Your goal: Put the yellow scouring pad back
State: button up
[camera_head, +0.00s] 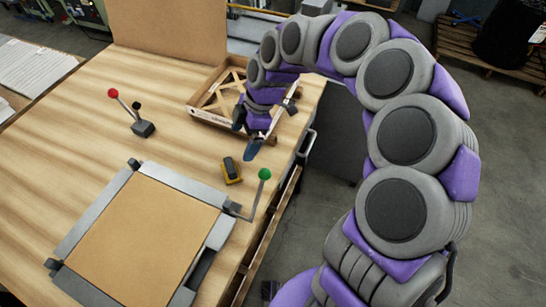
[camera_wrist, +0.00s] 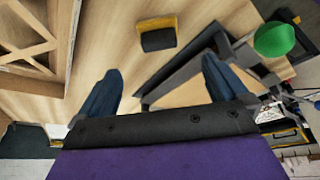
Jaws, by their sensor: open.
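The yellow scouring pad (camera_head: 232,171) has a dark top and lies on the wooden table, near its right edge. It also shows in the wrist view (camera_wrist: 158,36), at the upper middle, beyond my fingertips. My gripper (camera_head: 246,145) is open and empty above the table, a little behind the pad in the head view. A wooden crate (camera_head: 208,117) with crossed slats sits at the back right of the table, partly hidden by my arm.
A grey-framed board fixture (camera_head: 88,203) fills the front of the table, with a green-knobbed lever (camera_head: 264,174) close to the pad. A red-knobbed lever (camera_head: 142,128) stands at the left.

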jog(key=s+d+r+m+h, duration=0.1)
jog(key=s+d+r+m, duration=0.2)
jog(key=s+d+m, duration=0.3)
jog(key=s+d+r+m+h, duration=0.1)
jog(key=s+d+r+m, duration=0.25)
jog(key=s+d, duration=0.3)
jog(key=s+d+m+h, duration=0.1)
jog(key=s+d+m, duration=0.4)
jog(key=s, duration=0.3)
jog(key=s+d+f+m+h, duration=0.1)
jog(key=s+d+m, duration=0.4)
jog(key=s+m, duration=0.3)
jog(key=shift+f, duration=0.25)
